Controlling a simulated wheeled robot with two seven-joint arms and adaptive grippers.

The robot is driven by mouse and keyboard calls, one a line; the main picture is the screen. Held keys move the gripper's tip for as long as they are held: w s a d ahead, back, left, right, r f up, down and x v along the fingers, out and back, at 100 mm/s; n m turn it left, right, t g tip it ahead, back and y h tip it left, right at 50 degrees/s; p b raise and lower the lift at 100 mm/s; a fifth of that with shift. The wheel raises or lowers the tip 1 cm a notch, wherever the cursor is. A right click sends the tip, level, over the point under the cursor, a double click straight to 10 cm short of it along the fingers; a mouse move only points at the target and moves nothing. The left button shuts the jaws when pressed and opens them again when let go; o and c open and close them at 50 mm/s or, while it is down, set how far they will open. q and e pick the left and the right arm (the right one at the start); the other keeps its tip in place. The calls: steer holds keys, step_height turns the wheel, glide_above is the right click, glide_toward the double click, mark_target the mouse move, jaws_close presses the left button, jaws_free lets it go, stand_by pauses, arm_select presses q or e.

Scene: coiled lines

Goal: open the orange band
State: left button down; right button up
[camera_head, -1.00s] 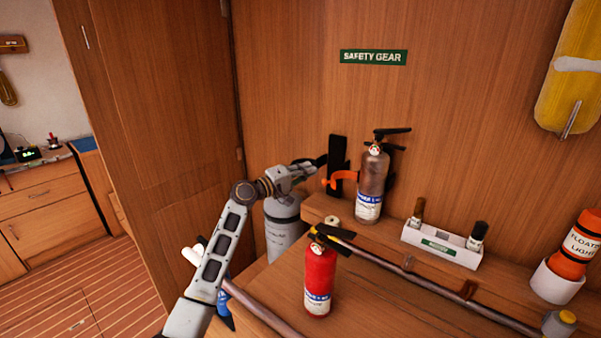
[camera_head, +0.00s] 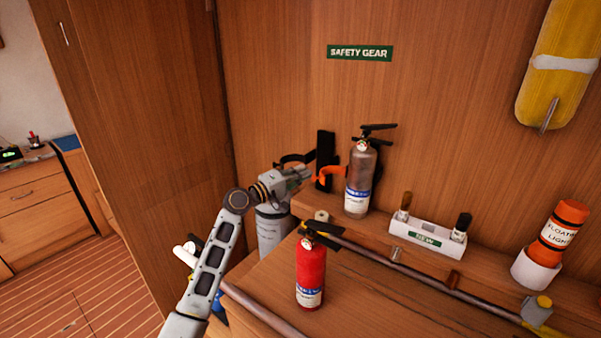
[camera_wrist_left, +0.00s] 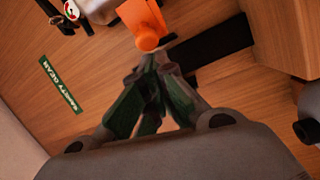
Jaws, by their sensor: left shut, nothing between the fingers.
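The orange band (camera_head: 330,172) is at the black wall bracket (camera_head: 324,148), on the left side of the worn grey-brown extinguisher (camera_head: 361,172). Its rounded orange end points left, towards my left gripper. My left gripper (camera_head: 307,172) is shut and empty, with its tips close to that end. In the wrist view the orange band (camera_wrist_left: 142,18) ends in a round knob just beyond the shut fingertips (camera_wrist_left: 157,58). I cannot tell whether they touch. The far part of the band is hidden by the extinguisher. My right gripper is not in view.
A red extinguisher (camera_head: 311,272) stands on the bench in front. A grey cylinder (camera_head: 272,232) is below my left wrist. A white holder (camera_head: 426,240) and an orange float light (camera_head: 558,232) are to the right. A rail (camera_head: 400,268) crosses the bench.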

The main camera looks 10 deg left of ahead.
mark_target(313, 176)
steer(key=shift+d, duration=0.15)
arm_select(q)
steer(key=s+d+p, duration=0.1)
steer(key=s+t+y+p, duration=0.1)
steer(key=s+p, duration=0.1)
steer(key=s+d+n+y+p, duration=0.1)
steer(key=p, duration=0.1)
steer(key=shift+s+d, duration=0.15)
steer(key=shift+d, duration=0.15)
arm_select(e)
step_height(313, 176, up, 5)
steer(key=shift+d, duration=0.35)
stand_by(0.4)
